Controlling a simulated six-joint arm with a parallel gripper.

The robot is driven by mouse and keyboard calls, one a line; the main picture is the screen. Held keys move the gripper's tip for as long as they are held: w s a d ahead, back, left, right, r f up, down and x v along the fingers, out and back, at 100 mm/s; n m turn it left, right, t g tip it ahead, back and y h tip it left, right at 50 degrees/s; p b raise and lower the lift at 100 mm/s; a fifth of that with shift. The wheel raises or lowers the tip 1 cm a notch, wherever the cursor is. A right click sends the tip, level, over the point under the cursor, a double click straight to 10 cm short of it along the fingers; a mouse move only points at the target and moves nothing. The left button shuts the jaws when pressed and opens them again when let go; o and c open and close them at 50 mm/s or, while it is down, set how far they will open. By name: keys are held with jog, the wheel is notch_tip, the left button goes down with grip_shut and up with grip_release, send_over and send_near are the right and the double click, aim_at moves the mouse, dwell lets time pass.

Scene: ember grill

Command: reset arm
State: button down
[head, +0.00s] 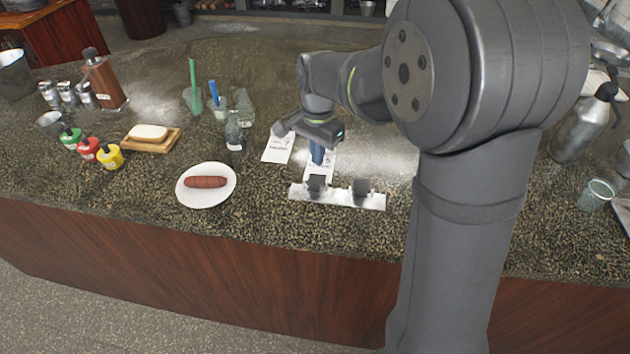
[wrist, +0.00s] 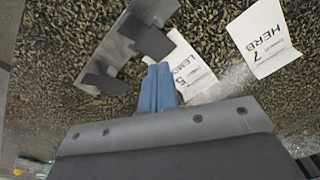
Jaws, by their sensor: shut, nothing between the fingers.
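My gripper (head: 317,155) hangs above the counter in the head view, just behind a metal rack strip with dark holders (head: 337,195). Its blue fingers also show in the wrist view (wrist: 158,88), pressed together with nothing between them. Beneath and beside the fingers lie two white printed cards. One card (wrist: 192,68) reads "5" and is partly covered by the fingers. The other card (wrist: 263,38) reads "HERB 7". The rack (wrist: 125,50) also shows at the upper left of the wrist view.
A white plate (head: 229,193) with a sausage (head: 205,182) stands left of the rack. A metal bottle (head: 577,130) stands at the right.

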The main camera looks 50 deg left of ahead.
aim_at(317, 178)
jog(key=shift+r, duration=0.8)
jog(key=shift+f, duration=0.15)
notch_tip(317, 178, down, 6)
jog(key=shift+r, duration=0.4)
jog(key=shift+r, duration=0.15)
